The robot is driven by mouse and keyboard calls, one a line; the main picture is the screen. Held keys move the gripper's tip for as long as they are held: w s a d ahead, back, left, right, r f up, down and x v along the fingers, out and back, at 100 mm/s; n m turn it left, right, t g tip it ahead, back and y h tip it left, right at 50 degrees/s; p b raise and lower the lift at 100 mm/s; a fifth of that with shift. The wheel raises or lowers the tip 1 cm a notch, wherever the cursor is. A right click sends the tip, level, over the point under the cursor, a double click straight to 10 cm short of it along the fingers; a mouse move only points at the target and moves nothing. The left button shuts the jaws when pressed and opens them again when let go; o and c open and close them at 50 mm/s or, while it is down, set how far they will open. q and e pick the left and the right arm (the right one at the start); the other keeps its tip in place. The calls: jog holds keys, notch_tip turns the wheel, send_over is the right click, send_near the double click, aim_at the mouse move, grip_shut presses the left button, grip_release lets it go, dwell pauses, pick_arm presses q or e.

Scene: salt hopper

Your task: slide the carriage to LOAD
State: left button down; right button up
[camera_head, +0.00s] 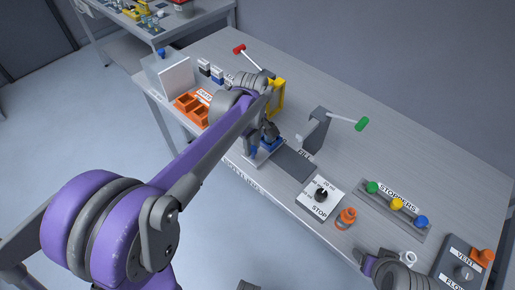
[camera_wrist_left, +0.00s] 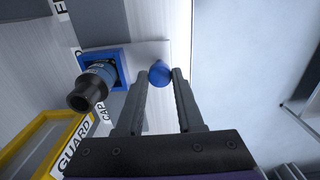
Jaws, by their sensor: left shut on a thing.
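In the left wrist view, my left gripper (camera_wrist_left: 160,80) is shut on a round blue knob (camera_wrist_left: 160,73) at the edge of the pale carriage plate (camera_wrist_left: 150,50). The carriage also carries a blue square holder (camera_wrist_left: 119,68) with a dark-mouthed, blue-banded bottle (camera_wrist_left: 92,84) in it. In the head view, my left arm reaches over the table and partly covers the carriage (camera_head: 251,161), which sits at the left end of a dark track (camera_head: 293,165). I cannot read a LOAD mark. My right arm shows at the lower right; its fingers do not show.
A yellow guard frame (camera_head: 278,97) stands just behind the carriage. A grey post with a green-ended lever (camera_head: 361,124) stands behind the track.

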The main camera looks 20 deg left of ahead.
pick_arm(q)
jog(key=c, duration=0.5)
grip_release()
jog(key=shift+c, duration=0.2)
notch_tip(320, 180, up, 11)
jog(key=shift+p, duration=0.35)
jog(key=shift+s+f, duration=0.1)
jog(key=s+d+f+m+t, duration=0.2)
jog(key=s+f+m, duration=0.3)
jog(key=s+m, duration=0.2)
jog(key=s+d+f+m+t, duration=0.2)
jog(key=s+f+m, duration=0.4)
jog(key=s, duration=0.5)
jog(key=shift+f+m+t, duration=0.3)
jog(key=shift+m+t, duration=0.2)
jog(key=shift+t, duration=0.2)
